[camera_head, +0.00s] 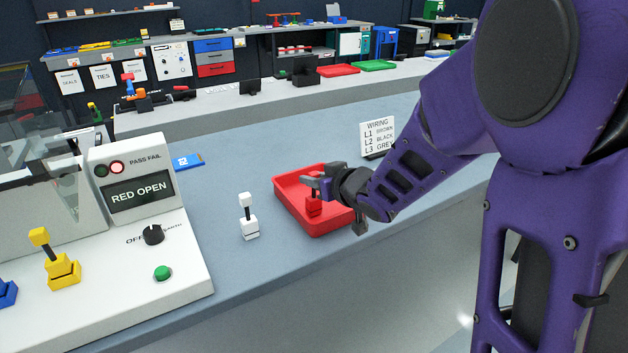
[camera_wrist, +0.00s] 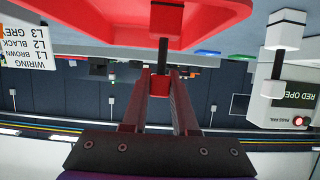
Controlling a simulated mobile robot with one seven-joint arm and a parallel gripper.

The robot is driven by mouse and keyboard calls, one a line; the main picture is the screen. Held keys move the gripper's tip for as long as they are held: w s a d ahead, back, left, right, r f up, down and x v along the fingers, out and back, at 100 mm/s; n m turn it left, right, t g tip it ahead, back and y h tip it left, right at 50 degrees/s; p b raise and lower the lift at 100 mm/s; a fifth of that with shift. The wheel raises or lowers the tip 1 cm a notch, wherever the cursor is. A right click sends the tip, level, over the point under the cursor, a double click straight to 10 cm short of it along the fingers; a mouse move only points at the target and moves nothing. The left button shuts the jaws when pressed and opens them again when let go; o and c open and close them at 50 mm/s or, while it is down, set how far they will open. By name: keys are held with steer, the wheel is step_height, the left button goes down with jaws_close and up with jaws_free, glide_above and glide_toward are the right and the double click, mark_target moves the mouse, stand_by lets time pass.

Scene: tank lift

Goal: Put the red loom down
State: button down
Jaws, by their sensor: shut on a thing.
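The red loom (camera_head: 314,208) is upright over the red tray (camera_head: 285,197) on the bench, inside its rim in the head view. I cannot tell whether its base touches the tray floor. My gripper (camera_head: 322,185) is shut on the loom's red top. In the wrist view, which is upside down, the red top (camera_wrist: 159,86) sits between my two fingers (camera_wrist: 160,95).
A white loom (camera_head: 249,218) stands on the bench left of the tray. The tester (camera_head: 130,190) reads RED OPEN with a red lamp lit. A yellow loom (camera_head: 60,265) stands on it. A wiring card (camera_head: 377,137) stands behind the tray. The bench between tester and tray is mostly clear.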

steer(key=c, duration=0.7)
jaws_free()
steer(key=shift+f, duration=0.1)
steer(key=shift+r, duration=0.2)
steer(key=shift+s+d+r, duration=0.15)
steer(key=shift+s+d, duration=0.05)
steer(key=shift+s, duration=0.05)
steer(key=shift+p+v, duration=1.4)
steer(key=shift+v, duration=4.25)
steer(key=shift+a, duration=0.1)
